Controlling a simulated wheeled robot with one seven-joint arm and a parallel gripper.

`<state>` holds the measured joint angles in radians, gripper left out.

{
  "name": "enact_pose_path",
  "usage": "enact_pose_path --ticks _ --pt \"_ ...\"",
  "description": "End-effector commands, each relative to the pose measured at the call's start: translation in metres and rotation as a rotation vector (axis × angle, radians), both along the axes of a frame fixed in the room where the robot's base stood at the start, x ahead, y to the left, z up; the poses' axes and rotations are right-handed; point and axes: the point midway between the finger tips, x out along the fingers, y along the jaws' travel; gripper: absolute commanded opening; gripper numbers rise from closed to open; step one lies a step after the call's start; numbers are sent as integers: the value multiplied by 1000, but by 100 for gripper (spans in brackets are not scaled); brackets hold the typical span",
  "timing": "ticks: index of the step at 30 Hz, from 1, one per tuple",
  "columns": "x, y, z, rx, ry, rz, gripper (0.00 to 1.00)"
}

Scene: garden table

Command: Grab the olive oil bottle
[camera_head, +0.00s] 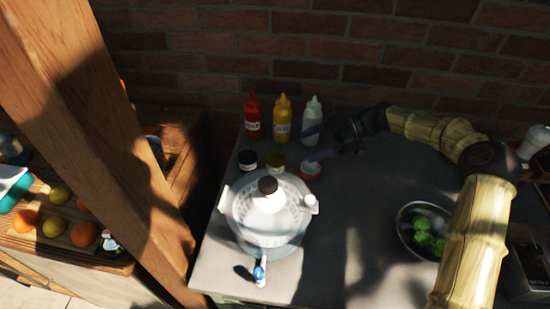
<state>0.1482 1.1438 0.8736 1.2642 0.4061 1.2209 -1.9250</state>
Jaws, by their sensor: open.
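My gripper (309,145) reaches in from the right over the grey counter (375,235), its two dark fingers apart and pointing left. Nothing shows between them. I cannot make out a bottle that is clearly olive oil. Three squeeze bottles stand upright by the brick wall: a red one (253,118), a yellow one (282,119) and a white one (312,116). The gripper is in front of and just below the white one in the picture; whether they touch is unclear. Two dark-lidded jars (247,160) (277,164) and a red-and-white container (310,169) stand nearer.
A white lidded bowl (268,212) stands at the counter's left, with a small white-and-blue item (260,271) before it. A metal bowl of greens (424,230) sits right. A wooden post (100,140) rises left, near fruit (84,234). The middle counter is clear.

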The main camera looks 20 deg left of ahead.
Motion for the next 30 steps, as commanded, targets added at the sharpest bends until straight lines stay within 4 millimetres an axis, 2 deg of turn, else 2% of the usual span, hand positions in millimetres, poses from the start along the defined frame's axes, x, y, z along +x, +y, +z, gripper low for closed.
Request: enact_pose_path --ticks 9,23,30 --pt "-22 33 -19 -2 3 -10 77" --pt "-29 44 -23 -1 2 -3 77" --pt "-43 69 -39 -3 2 -2 77"
